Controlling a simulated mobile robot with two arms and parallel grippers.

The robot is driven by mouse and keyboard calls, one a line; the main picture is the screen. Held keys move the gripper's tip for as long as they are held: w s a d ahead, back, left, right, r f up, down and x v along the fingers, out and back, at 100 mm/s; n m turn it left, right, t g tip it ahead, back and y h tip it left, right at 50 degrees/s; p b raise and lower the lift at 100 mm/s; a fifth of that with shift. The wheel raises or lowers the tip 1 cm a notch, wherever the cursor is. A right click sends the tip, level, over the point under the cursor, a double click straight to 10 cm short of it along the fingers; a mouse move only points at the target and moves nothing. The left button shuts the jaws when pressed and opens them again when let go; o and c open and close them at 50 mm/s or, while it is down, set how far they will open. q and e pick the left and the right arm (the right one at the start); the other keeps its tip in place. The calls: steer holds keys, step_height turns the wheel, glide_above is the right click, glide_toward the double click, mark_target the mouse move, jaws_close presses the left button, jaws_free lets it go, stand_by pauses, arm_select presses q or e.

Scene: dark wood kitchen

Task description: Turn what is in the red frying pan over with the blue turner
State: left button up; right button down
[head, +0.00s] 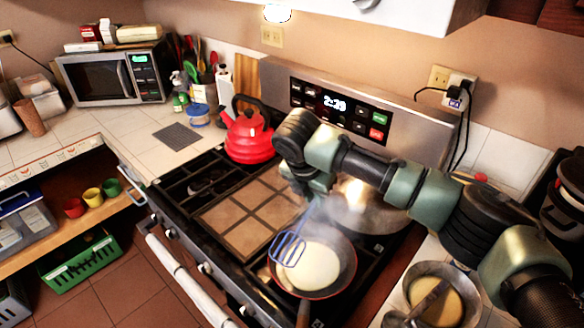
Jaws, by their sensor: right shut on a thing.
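The red frying pan (345,285) sits on the front right of the stove, its handle pointing toward the bottom of the picture. A pale round pancake (316,268) lies in it. My right gripper (310,190) is above and behind the pan, shut on the handle of the blue turner (288,249). The turner slants down to the left, and its slotted head overlaps the pan's left side and the pancake's left edge. I cannot tell whether the head touches the pancake or hovers above it. My right arm hides part of the stove's back. My left gripper is out of view.
A red kettle (248,138) stands at the stove's back left. A brown tiled plate (245,215) covers the stove's middle. A steaming metal pot (355,205) is behind the pan. A batter bowl (455,300) with a ladle sits on the right counter.

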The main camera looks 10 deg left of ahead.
steer(key=w+a+r+n+t+y+p, duration=0.15)
steer(key=w+a+n+y, duration=0.35)
steer(key=n, duration=0.5)
steer(key=shift+n+h, duration=0.3)
steer(key=shift+h, duration=0.2)
steer(key=shift+s+d+f+b, duration=0.25)
steer(key=shift+s+f+b, duration=0.4)
steer(key=shift+f+b, duration=0.65)
steer(key=shift+s+d+f+b, duration=0.25)
steer(key=shift+s+f+b, duration=0.4)
steer(key=shift+f+b, duration=0.7)
steer(key=shift+s+d+f+b, duration=0.25)
steer(key=shift+s+f+b, duration=0.4)
steer(key=shift+f+b, duration=0.65)
step_height(320, 180, up, 10)
steer(key=p, duration=1)
steer(key=shift+f+p, duration=0.15)
steer(key=shift+p, duration=0.15)
